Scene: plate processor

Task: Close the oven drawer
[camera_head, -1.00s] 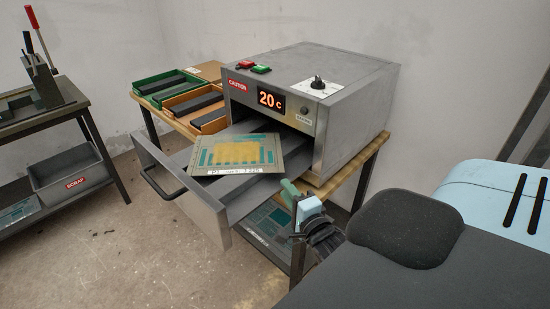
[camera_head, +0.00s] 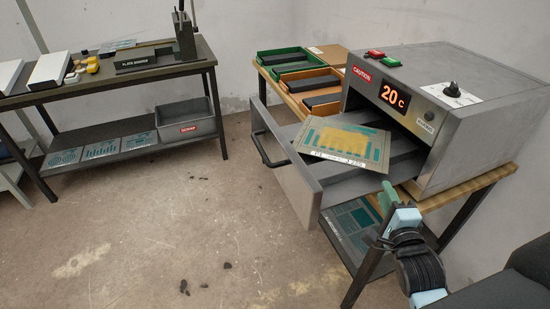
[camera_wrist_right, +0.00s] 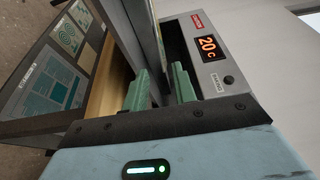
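The oven (camera_head: 470,130) stands on a wooden-topped table, its display reading 20 C. Its grey drawer (camera_head: 285,185) is pulled out toward the front left, with a dark bar handle (camera_head: 265,140) on its front panel. A plate (camera_head: 345,143) with a teal and yellow pattern lies over the drawer. My right gripper (camera_head: 389,196) is at the drawer's near side, close to the oven body. In the right wrist view its two green fingers (camera_wrist_right: 161,90) are apart, with a grey drawer wall between them. I cannot tell whether they touch it. My left gripper is out of view.
Green and orange trays (camera_head: 290,62) sit beside the oven. More patterned plates (camera_head: 355,220) lie on the shelf below. A second table (camera_head: 130,75) stands at the left with a lever press and a scrap bin (camera_head: 185,120).

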